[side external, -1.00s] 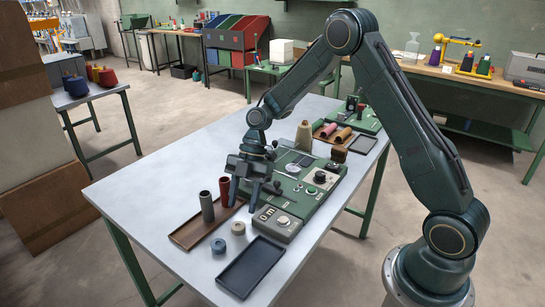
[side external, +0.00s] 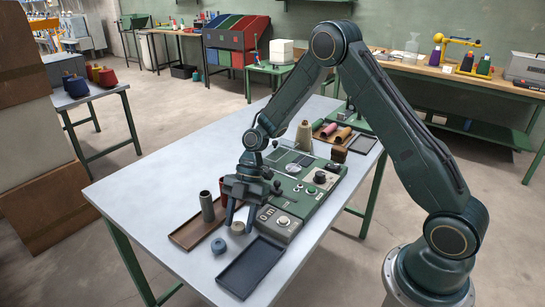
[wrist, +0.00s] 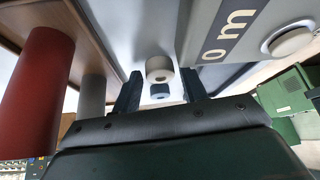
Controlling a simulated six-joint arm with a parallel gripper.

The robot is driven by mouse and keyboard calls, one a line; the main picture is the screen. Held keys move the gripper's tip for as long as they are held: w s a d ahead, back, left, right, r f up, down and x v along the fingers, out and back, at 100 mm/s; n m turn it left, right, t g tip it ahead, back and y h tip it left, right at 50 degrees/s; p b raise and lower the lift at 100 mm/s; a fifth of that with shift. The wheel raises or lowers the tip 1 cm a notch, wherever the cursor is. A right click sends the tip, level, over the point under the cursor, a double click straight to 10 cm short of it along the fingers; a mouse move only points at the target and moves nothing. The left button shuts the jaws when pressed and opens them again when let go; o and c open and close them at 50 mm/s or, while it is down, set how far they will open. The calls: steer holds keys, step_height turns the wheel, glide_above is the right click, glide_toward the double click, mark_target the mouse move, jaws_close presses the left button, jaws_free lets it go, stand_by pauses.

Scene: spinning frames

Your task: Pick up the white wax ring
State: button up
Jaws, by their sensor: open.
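The white wax ring (side external: 238,228) lies on the table, left of the green machine's grey front part. It also shows in the wrist view (wrist: 159,66), between the finger lines. The fingers (wrist: 160,84) are apart with nothing gripped. Whether they touch the ring or the table I cannot tell.
A brown tray (side external: 183,238) with a grey-green tube (side external: 207,206) and a red tube (wrist: 35,95) stands left of my gripper. A dark empty tray (side external: 250,268) lies at the front. The green machine (side external: 308,190) is close on the right. The table's left part is clear.

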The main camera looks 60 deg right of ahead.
mark_target(240, 222)
steer(key=c, duration=0.7)
steer(key=shift+c, duration=0.2)
steer(key=shift+r, duration=0.15)
step_height(240, 222, up, 20)
stand_by(0.4)
steer(key=shift+a+f, duration=0.1)
steer(key=shift+f, duration=0.1)
stand_by(0.5)
